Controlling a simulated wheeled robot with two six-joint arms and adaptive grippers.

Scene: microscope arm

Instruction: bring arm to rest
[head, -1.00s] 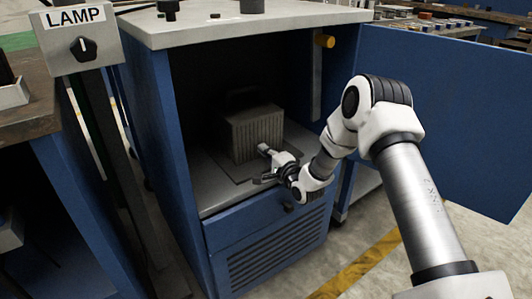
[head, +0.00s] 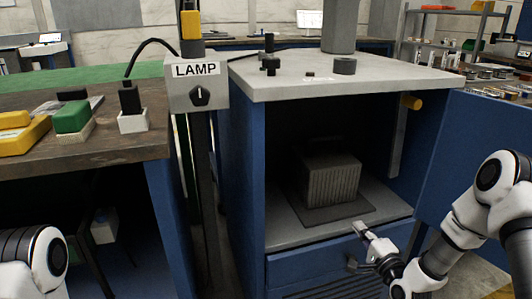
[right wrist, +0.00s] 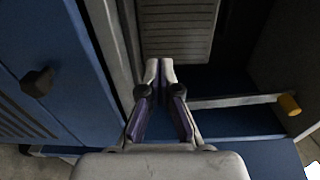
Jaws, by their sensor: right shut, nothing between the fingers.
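My right gripper (head: 364,240) is shut and empty, in front of the open blue cabinet (head: 250,190), by the front edge of its shelf in the head view. In the right wrist view the fingertips of my right gripper (right wrist: 160,68) are together with nothing between them. The grey ribbed block (head: 332,182) sits on a dark plate on the shelf, apart from the gripper; its ribbed face also shows at the top of the right wrist view (right wrist: 178,32). My left arm shows only as a link at the lower left of the head view; its gripper is out of the picture.
The blue door (head: 465,130) stands open on the right, beside my right arm. A LAMP switch box (head: 198,88) on a post stands left of the cabinet. A workbench (head: 90,140) with yellow and green items is at left. A drawer (head: 320,268) is below the shelf.

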